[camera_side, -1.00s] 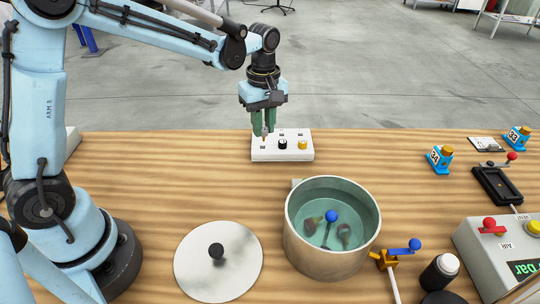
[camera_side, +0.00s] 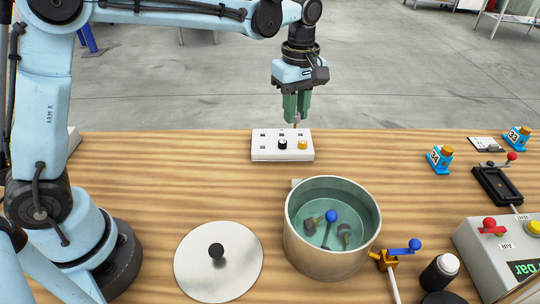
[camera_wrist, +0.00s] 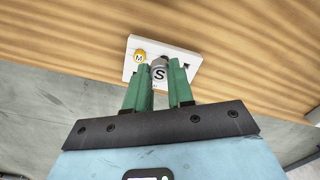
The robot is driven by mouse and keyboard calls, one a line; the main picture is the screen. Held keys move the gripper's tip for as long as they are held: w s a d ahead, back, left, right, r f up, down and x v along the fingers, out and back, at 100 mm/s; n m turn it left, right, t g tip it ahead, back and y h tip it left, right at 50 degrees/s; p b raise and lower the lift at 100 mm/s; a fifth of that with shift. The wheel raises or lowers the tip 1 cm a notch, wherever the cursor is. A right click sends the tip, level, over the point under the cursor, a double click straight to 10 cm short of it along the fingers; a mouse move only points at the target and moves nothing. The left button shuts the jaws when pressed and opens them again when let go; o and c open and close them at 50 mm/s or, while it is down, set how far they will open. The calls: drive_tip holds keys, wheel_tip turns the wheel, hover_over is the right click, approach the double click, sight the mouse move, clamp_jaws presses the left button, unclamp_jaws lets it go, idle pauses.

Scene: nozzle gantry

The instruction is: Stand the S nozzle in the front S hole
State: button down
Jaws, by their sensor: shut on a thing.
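My gripper (camera_side: 297,116) is shut on the S nozzle (camera_wrist: 159,73), a grey piece with a black S on its top in the wrist view. In the side view a small tip of it (camera_side: 297,125) shows below the green fingers, above the back right part of the white holder block (camera_side: 258,153). The nozzle appears roughly upright and clear of the block. The block has two rows of square holes. Its front left hole (camera_side: 263,146) is empty in the side view. In the wrist view my fingers and the nozzle hide part of the block.
A black-topped nozzle (camera_side: 283,144) and a yellow nozzle (camera_side: 303,145), marked M in the wrist view (camera_wrist: 139,57), stand in the block's front row. A metal pot (camera_side: 330,265) of liquid and a round lid (camera_side: 217,275) are nearer the camera.

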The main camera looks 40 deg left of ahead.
drive_tip(key=shift+w+a+f, duration=0.75)
drive_tip(key=shift+w+f, duration=0.55)
drive_tip(key=shift+w, duration=0.1)
drive_tip(key=shift+w+a+f, duration=0.8)
drive_tip(key=shift+w+f, duration=0.5)
drive_tip(key=shift+w, duration=0.1)
drive_tip(key=shift+w+a+f, duration=0.75)
drive_tip(key=shift+w+f, duration=0.55)
drive_tip(key=shift+w, duration=0.1)
drive_tip(key=shift+f, duration=1.5)
drive_tip(key=c, duration=0.9)
unclamp_jaws()
wheel_tip(320, 180, up, 7)
